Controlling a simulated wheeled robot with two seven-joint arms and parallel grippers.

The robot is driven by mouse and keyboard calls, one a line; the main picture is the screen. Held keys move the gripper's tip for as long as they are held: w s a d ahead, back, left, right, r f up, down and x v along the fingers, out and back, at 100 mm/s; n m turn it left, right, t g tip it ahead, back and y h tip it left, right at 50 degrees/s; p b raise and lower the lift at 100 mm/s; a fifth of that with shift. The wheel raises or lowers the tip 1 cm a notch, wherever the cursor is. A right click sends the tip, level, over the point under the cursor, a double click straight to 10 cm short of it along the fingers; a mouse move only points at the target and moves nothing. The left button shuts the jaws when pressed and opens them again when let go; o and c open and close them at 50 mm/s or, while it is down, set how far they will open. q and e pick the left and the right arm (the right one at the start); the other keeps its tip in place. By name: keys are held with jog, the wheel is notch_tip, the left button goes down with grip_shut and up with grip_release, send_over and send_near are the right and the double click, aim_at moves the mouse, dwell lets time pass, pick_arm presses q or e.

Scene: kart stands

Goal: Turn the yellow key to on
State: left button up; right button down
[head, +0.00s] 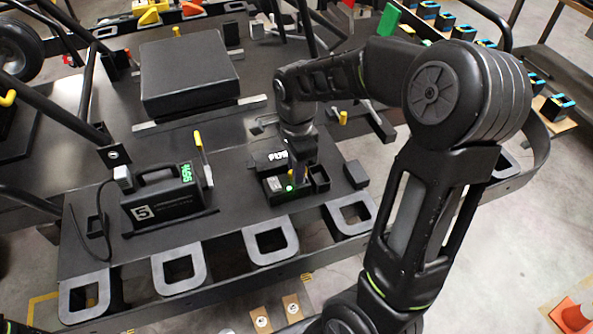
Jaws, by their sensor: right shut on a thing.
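A small black switch box (273,187) stands near the front edge of the kart's black deck, with a lit green light (290,187) on its front side. My right gripper (299,173) reaches down from above onto this box. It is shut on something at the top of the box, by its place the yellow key. The gripper and wrist hide the key, so its turn angle cannot be told. My left gripper is not in view.
A black unit (162,200) marked 5 with a green display stands to the left, beside a yellow-tipped lever (199,146). A black seat block (188,75) lies behind. A yellow peg (343,118) stands behind the box. Frame tubes rise at left.

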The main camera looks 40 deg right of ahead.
jog(key=shift+m, duration=0.5)
jog(key=c, duration=1.4)
grip_release()
jog(key=shift+c, duration=0.2)
jog(key=shift+r+b, duration=0.3)
jog(key=shift+r, duration=3.65)
